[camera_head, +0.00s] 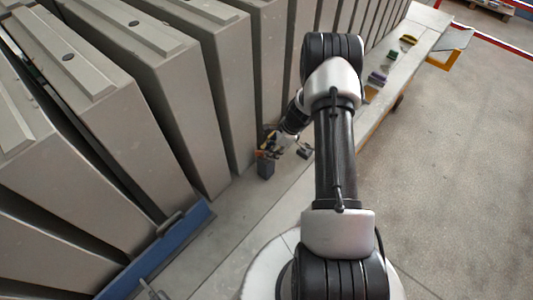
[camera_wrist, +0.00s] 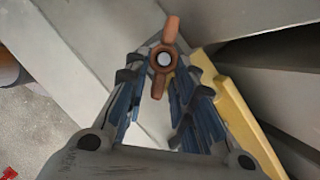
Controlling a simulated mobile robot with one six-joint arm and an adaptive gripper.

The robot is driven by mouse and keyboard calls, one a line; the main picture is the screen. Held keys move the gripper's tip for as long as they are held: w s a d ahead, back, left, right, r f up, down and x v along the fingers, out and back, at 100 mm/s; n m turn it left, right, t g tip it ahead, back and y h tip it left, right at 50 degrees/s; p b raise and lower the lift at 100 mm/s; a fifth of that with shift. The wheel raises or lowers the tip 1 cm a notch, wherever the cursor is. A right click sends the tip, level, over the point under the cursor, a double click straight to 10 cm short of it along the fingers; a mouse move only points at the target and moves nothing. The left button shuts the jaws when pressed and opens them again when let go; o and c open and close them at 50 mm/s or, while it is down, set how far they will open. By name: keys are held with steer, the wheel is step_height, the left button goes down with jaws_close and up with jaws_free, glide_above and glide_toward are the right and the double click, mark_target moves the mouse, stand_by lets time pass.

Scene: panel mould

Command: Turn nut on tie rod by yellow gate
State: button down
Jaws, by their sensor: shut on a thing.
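The nut (camera_wrist: 165,32) is a rust-brown wing nut with two lobes, seen end-on in the wrist view. The pale round end of the tie rod (camera_wrist: 164,59) shows in its centre. My gripper (camera_wrist: 160,80) has its dark, ribbed fingers on both sides of the nut and is shut on it. The lobes stick out up and down between the fingertips. The yellow gate (camera_wrist: 238,112) runs diagonally just right of the fingers. In the head view my gripper (camera_head: 273,147) is small and low beside the panels, and the nut cannot be made out there.
Tall grey panels (camera_head: 180,95) stand in a row on the left. A blue bar (camera_head: 165,250) lies at lower left. A dark block (camera_head: 265,168) stands near my gripper. Several small coloured objects (camera_head: 377,78) sit along the ledge. The floor (camera_head: 450,170) at right is clear.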

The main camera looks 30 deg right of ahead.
steer(key=c, duration=1.3)
jaws_free()
steer(key=v, duration=1.2)
steer(key=shift+o, duration=0.5)
